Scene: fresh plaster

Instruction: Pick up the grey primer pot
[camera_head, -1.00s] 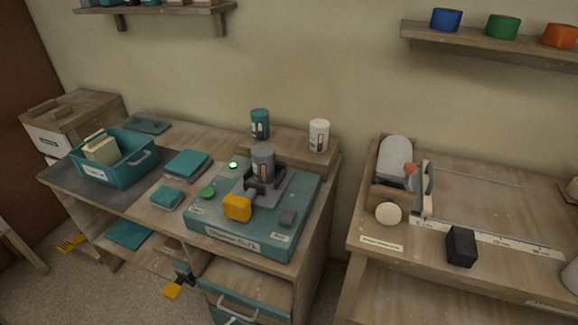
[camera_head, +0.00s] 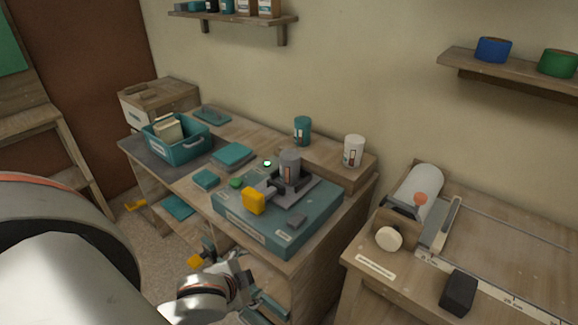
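The grey primer pot (camera_head: 289,166) stands upright in a dark clamp-like holder (camera_head: 292,186) on a teal machine (camera_head: 262,222) on the left workbench. The holder's arms hide the pot's lower part. A yellow block (camera_head: 254,201) sits in front of it on the machine. My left arm comes in from the lower left. Its gripper (camera_head: 243,282) is low in front of the bench, below the machine and apart from the pot. The fingers are small and dark against the bench, so whether they are open is unclear. My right gripper is not in view.
A teal pot (camera_head: 302,131) and a white pot (camera_head: 354,151) stand on a raised ledge (camera_head: 329,158) behind. A teal bin (camera_head: 181,146) is at the back left. A second bench (camera_head: 500,240) with a black block (camera_head: 458,292) is on the right, across a gap.

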